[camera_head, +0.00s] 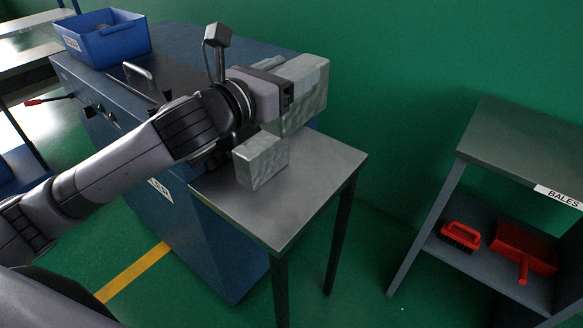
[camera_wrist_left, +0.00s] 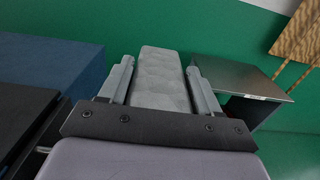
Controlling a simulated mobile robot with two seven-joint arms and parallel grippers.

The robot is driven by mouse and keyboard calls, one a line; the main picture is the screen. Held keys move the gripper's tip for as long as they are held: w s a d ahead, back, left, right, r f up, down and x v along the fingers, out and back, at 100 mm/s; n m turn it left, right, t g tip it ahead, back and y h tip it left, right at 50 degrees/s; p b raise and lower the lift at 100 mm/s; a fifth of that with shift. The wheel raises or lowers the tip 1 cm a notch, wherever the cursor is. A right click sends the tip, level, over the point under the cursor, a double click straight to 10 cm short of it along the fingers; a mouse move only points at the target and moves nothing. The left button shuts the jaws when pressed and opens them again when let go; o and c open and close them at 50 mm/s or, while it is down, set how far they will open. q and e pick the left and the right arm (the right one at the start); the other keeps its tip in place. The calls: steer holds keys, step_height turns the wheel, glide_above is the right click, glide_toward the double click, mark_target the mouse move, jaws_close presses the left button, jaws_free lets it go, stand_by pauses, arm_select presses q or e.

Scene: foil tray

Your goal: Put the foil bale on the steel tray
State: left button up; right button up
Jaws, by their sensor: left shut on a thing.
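In the left wrist view the bale (camera_wrist_left: 161,80) lies between the two fingers of the left gripper (camera_wrist_left: 160,82). A second, smaller-looking foil block (camera_head: 262,162) sits on that steel top, nearer than the held bale. The held bale's lower edge is partly hidden, so I cannot tell whether it touches the top. Another steel top (camera_head: 530,140), labelled BALES, stands empty at the right. My right gripper is not in view.
The blue machine (camera_head: 215,240) stands under my left arm, with a blue bin (camera_head: 105,40) on it. A red brush (camera_head: 461,236) and red dustpan (camera_head: 524,250) lie on the lower shelf of the BALES stand. Open floor separates the two steel tops.

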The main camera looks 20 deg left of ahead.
arm_select(q)
step_height(320, 180, down, 18)
steer(key=b, duration=0.4)
steer(key=shift+b, duration=0.3)
steer(key=shift+f, duration=0.3)
steer(key=shift+r, duration=0.1)
steer(key=shift+f, duration=0.2)
steer(key=o, duration=1.3)
steer(key=shift+c, duration=0.2)
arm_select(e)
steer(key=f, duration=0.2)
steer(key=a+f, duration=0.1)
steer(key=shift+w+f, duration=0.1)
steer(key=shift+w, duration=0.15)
